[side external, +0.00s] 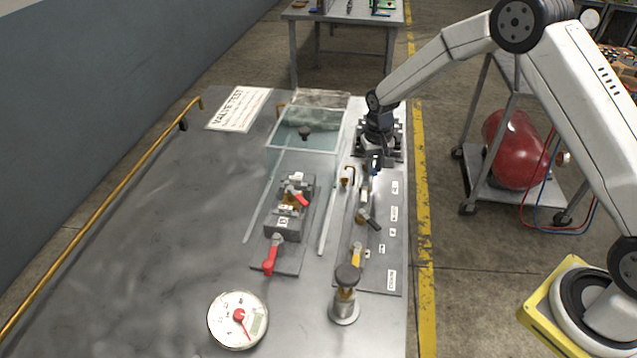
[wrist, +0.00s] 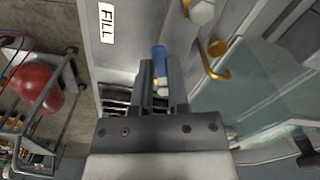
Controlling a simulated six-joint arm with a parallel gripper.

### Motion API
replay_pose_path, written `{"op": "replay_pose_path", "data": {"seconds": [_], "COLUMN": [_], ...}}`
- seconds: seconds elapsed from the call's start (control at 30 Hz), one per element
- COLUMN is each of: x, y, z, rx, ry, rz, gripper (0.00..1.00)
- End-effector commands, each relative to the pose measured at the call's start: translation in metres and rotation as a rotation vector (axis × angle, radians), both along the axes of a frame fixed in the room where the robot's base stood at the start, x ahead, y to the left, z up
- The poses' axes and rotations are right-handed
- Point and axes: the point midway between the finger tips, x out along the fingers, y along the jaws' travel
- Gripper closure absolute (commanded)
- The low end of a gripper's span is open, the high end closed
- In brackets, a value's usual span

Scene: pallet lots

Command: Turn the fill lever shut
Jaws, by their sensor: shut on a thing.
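The fill lever is a blue handle (wrist: 158,54) beside the FILL label (wrist: 106,22) in the wrist view. In the side external view only a small blue piece (side external: 375,163) shows at the far end of the valve panel (side external: 388,262). My gripper (wrist: 160,72) is shut on the blue lever, with one dark finger on each side of it. In the side external view my gripper (side external: 375,157) reaches down over that end of the panel. The lever's lower part is partly hidden by the fingers.
Black (side external: 371,221) and yellow (side external: 356,256) levers stand nearer on the same panel. A brass hook (wrist: 217,62) is close beside the fingers. A clear guard (side external: 290,137) and red-levered valve block (side external: 285,228) lie left. A gauge (side external: 238,320) is at the front.

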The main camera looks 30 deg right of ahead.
Motion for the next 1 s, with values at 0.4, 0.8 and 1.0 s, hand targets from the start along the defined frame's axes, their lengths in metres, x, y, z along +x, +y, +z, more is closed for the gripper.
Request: {"op": "replay_pose_path", "data": {"seconds": [0.4, 0.8, 1.0], "x": [0.007, 0.009, 0.009], "y": [0.011, 0.014, 0.014], "z": [0.0, 0.0, 0.0], "rx": [0.0, 0.001, 0.0], "ry": [0.001, 0.002, 0.001], "rz": [-0.316, -0.407, -0.408], "gripper": [1.0, 1.0, 1.0]}}
